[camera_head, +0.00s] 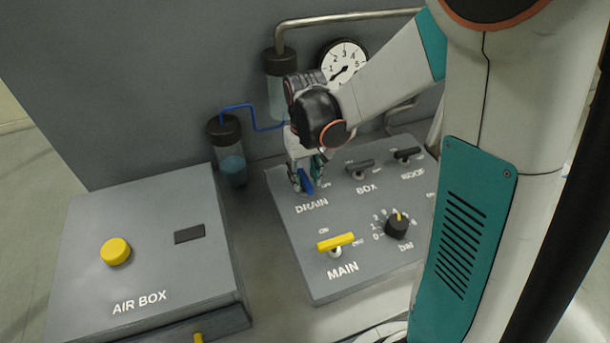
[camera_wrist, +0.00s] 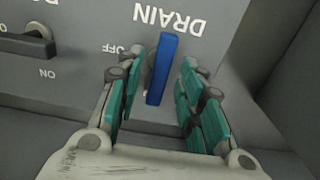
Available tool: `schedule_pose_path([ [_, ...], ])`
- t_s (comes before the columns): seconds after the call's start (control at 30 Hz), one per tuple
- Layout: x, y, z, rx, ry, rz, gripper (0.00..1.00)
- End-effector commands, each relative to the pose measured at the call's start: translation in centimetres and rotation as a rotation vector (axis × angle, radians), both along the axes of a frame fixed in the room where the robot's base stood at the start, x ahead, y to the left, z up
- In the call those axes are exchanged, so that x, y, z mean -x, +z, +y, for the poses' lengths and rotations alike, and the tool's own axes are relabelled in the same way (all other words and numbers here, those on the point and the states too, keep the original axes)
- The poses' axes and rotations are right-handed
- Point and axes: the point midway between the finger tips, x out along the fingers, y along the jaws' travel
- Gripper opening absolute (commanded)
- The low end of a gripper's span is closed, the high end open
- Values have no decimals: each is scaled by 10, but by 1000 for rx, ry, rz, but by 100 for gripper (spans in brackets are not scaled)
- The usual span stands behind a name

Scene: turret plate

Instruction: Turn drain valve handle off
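The blue drain valve handle (camera_wrist: 161,68) stands out below the DRAIN label in the wrist view, pointing along the line between label and gripper. It also shows in the head view (camera_head: 306,182), partly covered by my gripper. My gripper (camera_wrist: 158,93) is open, with one teal finger on each side of the handle and a visible gap on both sides. In the head view my gripper (camera_head: 304,172) reaches down over the drain position. The OFF mark shows left of the handle in the wrist view; an ON mark there is not visible.
The panel (camera_head: 300,270) also carries a yellow MAIN handle (camera_head: 336,242), a black bar knob (camera_head: 397,225), and dark BOX (camera_head: 360,166) and ROOF (camera_head: 407,154) handles. An air box (camera_head: 150,240) with a yellow button stands left. A jar (camera_head: 231,160) stands close left of the gripper.

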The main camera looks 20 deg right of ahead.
Motion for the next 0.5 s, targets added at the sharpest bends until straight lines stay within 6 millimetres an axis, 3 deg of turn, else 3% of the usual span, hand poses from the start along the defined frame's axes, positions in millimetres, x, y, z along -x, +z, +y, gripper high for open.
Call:
schedule_pose_path([
  [0.17, 0, 0, 0, 0, 0, 0, 35],
  [0.33, 0, 0, 0, 0, 0, 0, 0],
  [0.5, 0, 0, 0, 0, 0, 0, 0],
])
